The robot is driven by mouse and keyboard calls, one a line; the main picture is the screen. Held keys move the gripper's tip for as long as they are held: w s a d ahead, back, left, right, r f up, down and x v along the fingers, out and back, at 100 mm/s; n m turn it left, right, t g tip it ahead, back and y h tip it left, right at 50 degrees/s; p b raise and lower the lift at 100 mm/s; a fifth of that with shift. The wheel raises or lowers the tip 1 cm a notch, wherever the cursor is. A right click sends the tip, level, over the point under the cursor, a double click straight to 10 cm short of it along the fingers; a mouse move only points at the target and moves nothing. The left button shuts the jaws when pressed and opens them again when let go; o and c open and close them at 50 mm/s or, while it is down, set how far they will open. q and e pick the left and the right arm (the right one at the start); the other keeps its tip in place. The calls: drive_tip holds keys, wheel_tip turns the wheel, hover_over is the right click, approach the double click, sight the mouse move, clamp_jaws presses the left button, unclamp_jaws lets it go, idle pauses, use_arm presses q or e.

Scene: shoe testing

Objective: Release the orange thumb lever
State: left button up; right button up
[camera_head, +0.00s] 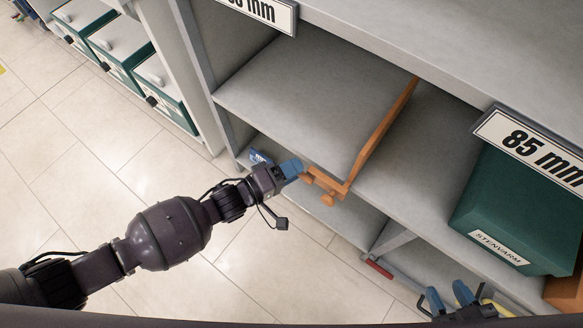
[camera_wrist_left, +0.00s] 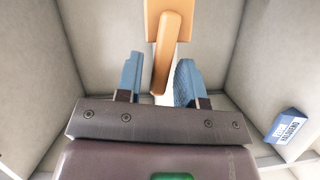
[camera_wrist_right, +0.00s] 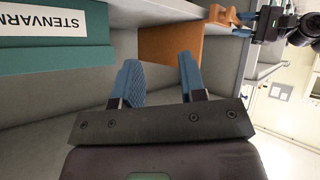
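The orange thumb lever (camera_head: 322,186) is at the front end of an orange shelf divider (camera_head: 380,133). In the left wrist view the lever (camera_wrist_left: 168,50) hangs down between the two blue fingers, with gaps visible on both sides. My left gripper (camera_head: 293,169) is open at the lever, and its fingers (camera_wrist_left: 159,70) do not appear to press on it. My right gripper (camera_head: 448,298) is low at the bottom right. In the right wrist view its blue fingers (camera_wrist_right: 159,68) are open with nothing between them.
A green STENVARM box (camera_head: 515,210) stands on the shelf right of the divider, beneath an 85 mm label (camera_head: 535,143). A small blue box (camera_wrist_left: 287,127) is on the lower shelf. Green bins (camera_head: 128,50) line the left unit. The shelf left of the divider is empty.

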use_arm(q)
clamp_jaws()
